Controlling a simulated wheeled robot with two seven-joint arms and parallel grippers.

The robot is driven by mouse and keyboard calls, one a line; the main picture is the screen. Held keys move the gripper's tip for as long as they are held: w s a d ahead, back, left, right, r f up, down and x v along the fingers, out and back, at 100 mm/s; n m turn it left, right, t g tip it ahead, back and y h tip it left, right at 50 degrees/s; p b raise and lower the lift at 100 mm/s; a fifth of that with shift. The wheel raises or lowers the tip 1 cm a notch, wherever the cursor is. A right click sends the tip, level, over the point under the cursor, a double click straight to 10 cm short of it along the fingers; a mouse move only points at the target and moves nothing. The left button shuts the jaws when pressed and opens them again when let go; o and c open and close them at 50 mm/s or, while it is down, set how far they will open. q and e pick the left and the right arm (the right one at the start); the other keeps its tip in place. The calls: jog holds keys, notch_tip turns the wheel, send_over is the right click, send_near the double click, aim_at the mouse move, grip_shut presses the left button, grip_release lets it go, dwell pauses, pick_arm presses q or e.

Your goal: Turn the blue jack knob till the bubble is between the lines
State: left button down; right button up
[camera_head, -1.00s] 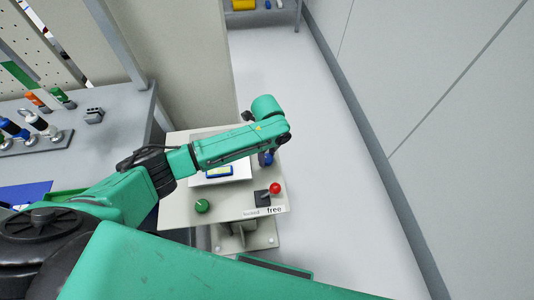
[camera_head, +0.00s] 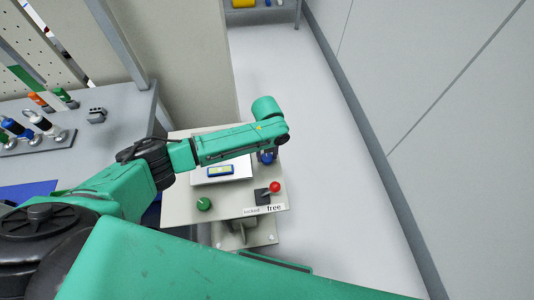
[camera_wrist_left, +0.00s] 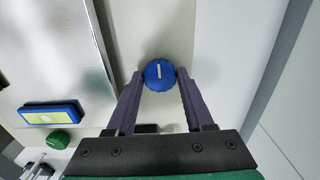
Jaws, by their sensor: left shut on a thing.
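The blue jack knob (camera_wrist_left: 159,74) is round with a ribbed edge and a white line on top, which points nearly up the wrist picture. My left gripper (camera_wrist_left: 160,77) is shut on it, one finger on each side. In the head view my left arm covers most of the gripper, and part of the blue knob (camera_head: 267,157) shows below the wrist. The blue-framed spirit level (camera_head: 220,170) lies on the pale plate; its yellow-green vial (camera_wrist_left: 51,118) also shows in the wrist view. The bubble is too small to place against the lines. My right gripper is out of view.
The grey stand (camera_head: 232,204) carries a green knob (camera_head: 204,203) and a red-tipped lever (camera_head: 274,187) beside "locked" and "free" labels. Open floor (camera_head: 335,200) lies to the right, up to the wall.

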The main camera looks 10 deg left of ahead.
aim_at(267, 157)
pick_arm(q)
jog(key=shift+w+r, duration=0.1)
dwell(0.4)
jog(key=shift+c, duration=1.4)
grip_release()
notch_tip(267, 157, up, 15)
jog(key=b, duration=0.1)
jog(key=shift+f, duration=0.2)
